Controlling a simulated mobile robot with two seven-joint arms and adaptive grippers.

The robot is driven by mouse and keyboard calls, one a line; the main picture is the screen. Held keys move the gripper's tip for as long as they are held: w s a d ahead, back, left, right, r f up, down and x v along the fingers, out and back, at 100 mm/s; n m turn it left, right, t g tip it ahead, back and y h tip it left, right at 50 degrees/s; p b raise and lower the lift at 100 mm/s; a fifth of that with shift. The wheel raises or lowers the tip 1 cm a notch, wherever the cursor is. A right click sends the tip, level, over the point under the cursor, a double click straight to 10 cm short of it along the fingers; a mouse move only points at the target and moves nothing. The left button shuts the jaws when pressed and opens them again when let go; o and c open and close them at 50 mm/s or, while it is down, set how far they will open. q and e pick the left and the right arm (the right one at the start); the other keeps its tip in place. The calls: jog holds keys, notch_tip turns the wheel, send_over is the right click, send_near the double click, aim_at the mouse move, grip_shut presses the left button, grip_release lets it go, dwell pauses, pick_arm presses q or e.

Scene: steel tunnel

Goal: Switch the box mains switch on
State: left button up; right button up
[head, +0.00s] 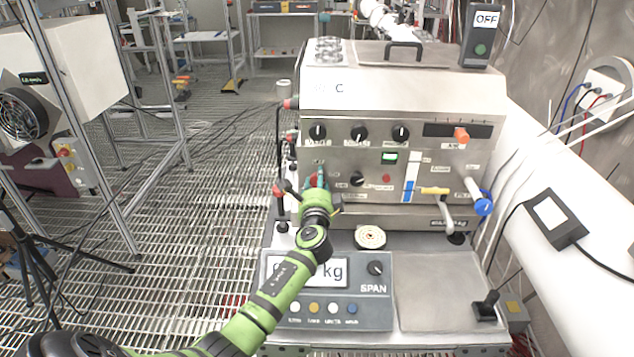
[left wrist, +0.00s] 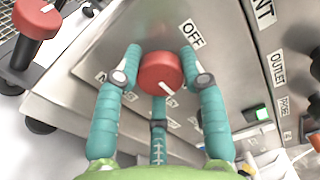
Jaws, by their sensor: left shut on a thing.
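The steel-fronted box (head: 440,92) stands on the bench ahead. A red rotary knob (left wrist: 160,74) with a white pointer line sits on its panel, with an OFF label (left wrist: 191,34) beside it, at upper right in the left wrist view. The pointer line slants to the lower right there, away from that label. Other labels around the knob are partly hidden by the fingers. My left gripper (left wrist: 160,58) has its teal fingers closed on the knob from both sides. In the head view my left gripper (head: 318,182) covers most of the knob. My right gripper is out of view.
Another red knob (left wrist: 37,18) on a black stem stands left of the panel. Black knobs (head: 358,132), a green-lit indicator (head: 389,157) and a yellow-handled tap (head: 435,190) are on the box front. A scale (head: 330,287) lies in front. Grated floor is open at left.

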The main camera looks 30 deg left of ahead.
pick_arm(q)
jog(key=o, duration=0.8)
jog(key=shift+w+d+r, duration=0.1)
jog(key=shift+d+r, duration=0.05)
jog(key=shift+r, duration=0.2)
jog(key=o, duration=0.3)
jog(key=shift+o, duration=0.2)
jog(key=shift+w+d+f, duration=0.1)
jog(key=shift+d+f, duration=0.05)
jog(key=shift+f, duration=0.05)
jog(key=v, duration=1.2)
